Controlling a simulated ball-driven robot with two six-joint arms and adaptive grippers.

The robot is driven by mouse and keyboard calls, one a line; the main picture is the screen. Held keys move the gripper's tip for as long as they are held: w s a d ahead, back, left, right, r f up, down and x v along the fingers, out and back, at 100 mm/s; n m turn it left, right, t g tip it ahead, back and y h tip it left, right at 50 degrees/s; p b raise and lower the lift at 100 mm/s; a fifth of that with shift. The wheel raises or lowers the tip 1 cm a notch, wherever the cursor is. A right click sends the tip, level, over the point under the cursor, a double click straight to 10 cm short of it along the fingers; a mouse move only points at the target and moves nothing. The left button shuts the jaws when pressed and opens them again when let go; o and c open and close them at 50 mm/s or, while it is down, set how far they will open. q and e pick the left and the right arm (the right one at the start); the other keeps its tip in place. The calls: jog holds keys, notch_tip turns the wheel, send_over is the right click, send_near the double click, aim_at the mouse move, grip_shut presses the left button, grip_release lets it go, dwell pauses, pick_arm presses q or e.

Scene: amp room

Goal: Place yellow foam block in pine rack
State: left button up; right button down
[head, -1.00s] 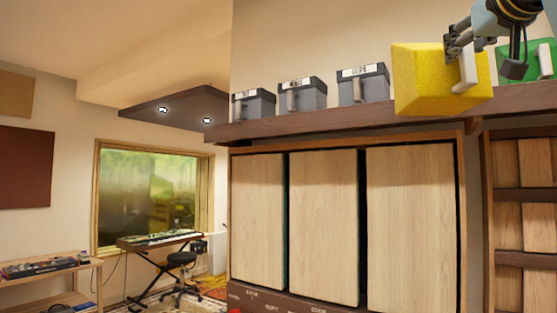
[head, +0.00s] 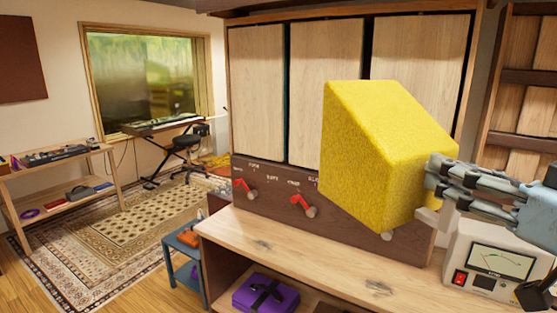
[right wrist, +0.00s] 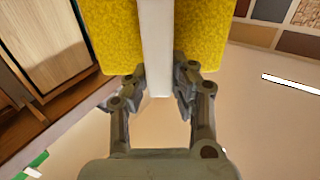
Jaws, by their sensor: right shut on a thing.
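The yellow foam block (head: 385,155) is large and wedge-shaped, with a sloped top right side. My right gripper (head: 432,180) is shut on its pale handle, at the block's right side in the head view. In the right wrist view, the fingers (right wrist: 160,80) close on the white handle (right wrist: 157,45) with yellow foam (right wrist: 110,35) on both sides. The block is held up in front of the panelled cabinet and above the wooden bench. A light wooden rack (head: 62,180) with two visible levels stands at the far left; I cannot tell whether it is the pine rack. My left gripper is not in view.
The wooden bench (head: 285,250) has bare room on top. A white metered device (head: 495,262) stands at its right end. Red-handled levers (head: 300,203) stick out of the cabinet front. A purple case (head: 265,295) lies below, and a small blue stand (head: 185,262) is beside the bench.

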jog(key=shift+s+a+f, duration=0.15)
jog(key=shift+f, duration=0.3)
jog(key=shift+s+a+f, duration=0.1)
jog(key=shift+f, duration=0.35)
notch_tip(320, 180, down, 25)
jog(key=b, duration=2.4)
jog(key=shift+f+y, duration=0.15)
jog(key=shift+y, duration=0.15)
